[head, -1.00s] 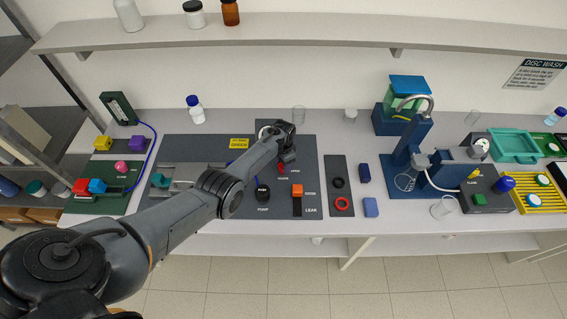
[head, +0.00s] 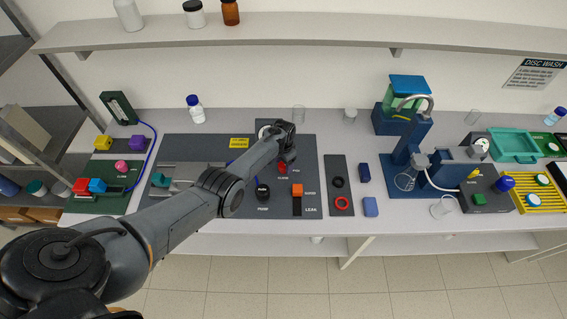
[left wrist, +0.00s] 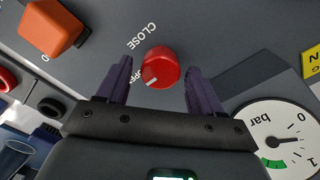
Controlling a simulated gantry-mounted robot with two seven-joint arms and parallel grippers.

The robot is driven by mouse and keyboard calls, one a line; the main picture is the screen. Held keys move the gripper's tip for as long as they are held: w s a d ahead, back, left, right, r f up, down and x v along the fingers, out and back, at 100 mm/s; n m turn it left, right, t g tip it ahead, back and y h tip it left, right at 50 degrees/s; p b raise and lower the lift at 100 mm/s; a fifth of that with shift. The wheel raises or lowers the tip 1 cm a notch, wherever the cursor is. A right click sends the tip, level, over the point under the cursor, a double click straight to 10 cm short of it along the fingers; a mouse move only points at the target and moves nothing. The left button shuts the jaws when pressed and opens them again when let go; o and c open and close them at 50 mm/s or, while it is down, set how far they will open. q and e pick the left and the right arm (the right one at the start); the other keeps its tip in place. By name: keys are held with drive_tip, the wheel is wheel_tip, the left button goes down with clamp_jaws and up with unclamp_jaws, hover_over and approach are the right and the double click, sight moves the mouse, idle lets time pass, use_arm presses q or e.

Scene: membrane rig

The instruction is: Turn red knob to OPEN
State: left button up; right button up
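The red knob (head: 282,169) sits on the dark panel, just below my left gripper (head: 287,156) in the head view. In the left wrist view the red knob (left wrist: 160,66) lies between the two fingertips of my left gripper (left wrist: 160,75). The fingers are open, one on each side, with a visible gap to the knob. A short white mark shows on the knob's lower left. The word CLOSE is readable beside the knob; the OPEN label is partly hidden. My right gripper is not in view.
A white pressure gauge (left wrist: 275,140) is right of the gripper in the wrist view. An orange switch (head: 297,190) and a black pump knob (head: 262,192) are near the red knob. Red and black rings lie on a grey plate (head: 341,172) to the right.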

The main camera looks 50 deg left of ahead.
sight(284, 165)
use_arm(q)
drive_tip(key=shift+r, duration=0.1)
drive_tip(key=shift+r, duration=0.2)
drive_tip(key=shift+r+p, duration=1.4)
drive_tip(key=shift+r, duration=3.7)
